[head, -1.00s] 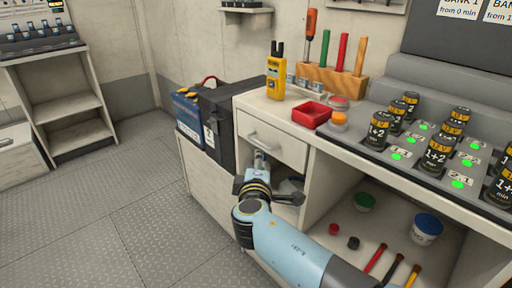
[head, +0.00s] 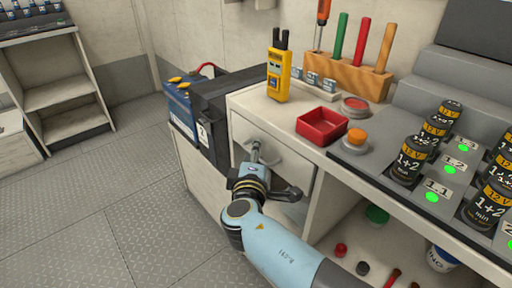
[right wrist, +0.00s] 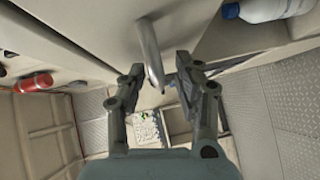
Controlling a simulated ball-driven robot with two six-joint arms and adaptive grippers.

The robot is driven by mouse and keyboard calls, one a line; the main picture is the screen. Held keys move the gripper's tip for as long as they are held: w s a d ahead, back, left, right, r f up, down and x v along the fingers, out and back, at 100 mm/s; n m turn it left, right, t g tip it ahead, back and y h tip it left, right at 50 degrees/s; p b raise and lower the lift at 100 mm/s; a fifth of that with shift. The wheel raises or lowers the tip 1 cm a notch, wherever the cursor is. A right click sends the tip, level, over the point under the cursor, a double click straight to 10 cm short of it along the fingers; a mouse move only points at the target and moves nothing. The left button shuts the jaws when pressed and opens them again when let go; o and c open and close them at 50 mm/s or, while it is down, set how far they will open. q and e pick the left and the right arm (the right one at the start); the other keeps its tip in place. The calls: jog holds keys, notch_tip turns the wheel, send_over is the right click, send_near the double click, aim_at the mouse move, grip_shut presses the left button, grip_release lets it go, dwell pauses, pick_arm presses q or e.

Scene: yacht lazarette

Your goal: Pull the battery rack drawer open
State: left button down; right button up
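A pale drawer front (head: 285,172) with a bar handle (head: 262,146) sits under the left end of the worktop. I cannot tell whether it stands slightly open. My right gripper (head: 252,160) is at the handle. In the right wrist view the metal handle (right wrist: 150,52) lies between the two fingers of my right gripper (right wrist: 160,68), with a gap visible on the finger sides; the fingers are apart. My left gripper is not in view.
A black battery box (head: 215,112) stands left of the drawer. The worktop holds a yellow meter (head: 279,75), a red tray (head: 322,126) and several labelled batteries. An open shelf unit (head: 60,92) is at the far left. The floor (head: 100,215) before the drawer is clear.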

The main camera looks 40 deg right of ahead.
jog(key=shift+c, duration=0.6)
grip_shut()
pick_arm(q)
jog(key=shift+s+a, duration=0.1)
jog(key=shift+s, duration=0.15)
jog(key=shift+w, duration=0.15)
